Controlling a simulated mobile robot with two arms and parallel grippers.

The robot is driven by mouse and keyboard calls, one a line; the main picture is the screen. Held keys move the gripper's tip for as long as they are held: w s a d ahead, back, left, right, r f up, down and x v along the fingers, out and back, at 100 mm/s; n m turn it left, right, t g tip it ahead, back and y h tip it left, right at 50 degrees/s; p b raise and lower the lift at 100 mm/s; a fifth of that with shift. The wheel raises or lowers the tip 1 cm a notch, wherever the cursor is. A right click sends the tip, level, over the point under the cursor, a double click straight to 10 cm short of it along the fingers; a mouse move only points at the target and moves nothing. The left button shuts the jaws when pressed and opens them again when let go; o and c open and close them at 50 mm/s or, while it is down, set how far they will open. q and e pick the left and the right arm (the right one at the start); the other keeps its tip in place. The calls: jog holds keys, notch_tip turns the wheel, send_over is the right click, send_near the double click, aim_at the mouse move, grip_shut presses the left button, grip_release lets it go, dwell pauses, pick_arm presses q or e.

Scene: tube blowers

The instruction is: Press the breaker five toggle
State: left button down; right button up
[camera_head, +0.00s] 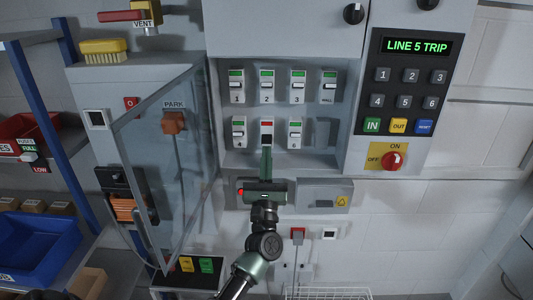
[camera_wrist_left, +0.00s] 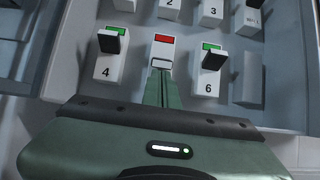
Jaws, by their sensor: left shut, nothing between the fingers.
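The breaker five (camera_head: 266,127) sits in the lower row of the panel, between breaker 4 (camera_head: 239,130) and breaker 6 (camera_head: 294,133). Its window is red, while the neighbours show green. In the left wrist view breaker five (camera_wrist_left: 163,52) has a light toggle face low on its body; its number is hidden behind my fingers. My left gripper (camera_head: 266,152) is shut and empty, pointing up at the lower part of breaker five. In the wrist view the fingertips (camera_wrist_left: 161,75) overlap the toggle's lower edge; I cannot tell if they touch. My right gripper is not in view.
An open clear door (camera_head: 165,165) stands left of the breakers. Upper breakers 1 (camera_head: 237,86), 2 (camera_head: 267,86) and 3 (camera_head: 298,86) show green. A keypad panel (camera_head: 405,95) at right reads "LINE 5 TRIP". A grey box (camera_head: 325,194) sits below the recess.

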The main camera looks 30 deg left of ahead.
pick_arm(q)
jog(key=shift+s+d+r+g+h+p, duration=0.1)
jog(key=shift+s+r+g+h+p, duration=0.25)
jog(key=shift+p, duration=0.95)
jog(key=shift+s+d+r+g+h+p, duration=0.1)
jog(key=shift+r+g+h+p, duration=0.3)
jog(key=shift+p, duration=0.85)
jog(key=shift+s+d+r+p, duration=0.15)
jog(key=shift+r+p, duration=0.1)
jog(key=shift+p, duration=0.05)
jog(key=shift+g, duration=0.25)
jog(key=shift+f, duration=0.1)
